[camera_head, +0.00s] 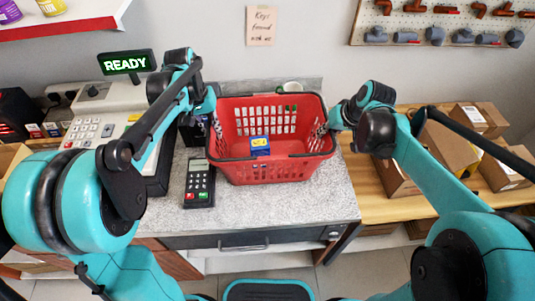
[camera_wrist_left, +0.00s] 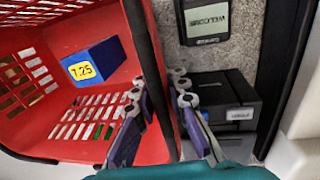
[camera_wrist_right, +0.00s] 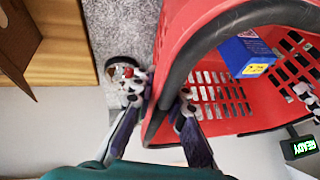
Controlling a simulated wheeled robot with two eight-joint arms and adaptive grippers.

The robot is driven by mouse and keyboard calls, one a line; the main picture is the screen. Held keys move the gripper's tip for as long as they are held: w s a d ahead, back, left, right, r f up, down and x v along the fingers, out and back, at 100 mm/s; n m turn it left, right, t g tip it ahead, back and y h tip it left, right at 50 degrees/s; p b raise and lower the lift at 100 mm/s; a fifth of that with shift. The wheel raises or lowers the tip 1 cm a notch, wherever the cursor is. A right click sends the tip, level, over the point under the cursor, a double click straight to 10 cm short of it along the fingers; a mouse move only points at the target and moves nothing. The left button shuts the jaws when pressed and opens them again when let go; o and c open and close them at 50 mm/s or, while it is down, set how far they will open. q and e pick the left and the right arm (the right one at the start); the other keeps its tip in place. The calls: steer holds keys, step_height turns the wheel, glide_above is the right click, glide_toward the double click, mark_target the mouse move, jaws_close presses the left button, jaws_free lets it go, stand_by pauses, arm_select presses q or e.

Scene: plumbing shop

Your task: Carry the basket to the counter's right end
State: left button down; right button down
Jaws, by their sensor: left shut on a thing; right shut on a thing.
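The red basket (camera_head: 235,172) is over the right part of the grey speckled counter (camera_head: 290,208). It looks level, its dark handle folded down along the rim; I cannot tell whether its base touches the counter. A small blue box (camera_head: 260,148) with a yellow label lies inside. My left gripper (camera_head: 211,104) is shut on the basket's left wall; the left wrist view shows its fingers (camera_wrist_left: 157,92) either side of the rim. My right gripper (camera_head: 333,124) is shut on the right wall; its fingers (camera_wrist_right: 161,92) straddle that rim. The basket's underside is hidden.
A card terminal (camera_head: 199,185) lies just left of the basket. A cash register (camera_head: 100,125) with a READY display stands further left. Cardboard boxes (camera_head: 450,147) stand on the wooden bench (camera_head: 365,172) to the right.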

arm_select(q)
steer(key=c, duration=1.7)
jaws_free()
steer(key=shift+a+f, duration=0.1)
steer(key=shift+a, duration=0.15)
arm_select(e)
steer(key=c, duration=1.7)
jaws_free()
steer(key=shift+d+f, duration=0.1)
steer(key=shift+d, duration=0.05)
arm_select(q)
steer(key=shift+o, duration=0.8)
steer(key=shift+d, duration=0.1)
arm_select(e)
steer(key=shift+o, duration=0.8)
steer(key=shift+s+r, duration=0.15)
steer(key=shift+r, duration=0.15)
arm_select(q)
step_height(320, 180, up, 12)
steer(key=a, duration=0.1)
steer(key=shift+a, duration=0.3)
arm_select(e)
steer(key=v, duration=1.1)
steer(key=shift+r, duration=0.2)
arm_select(q)
steer(key=shift+s, duration=0.15)
arm_select(e)
steer(key=shift+s, duration=0.1)
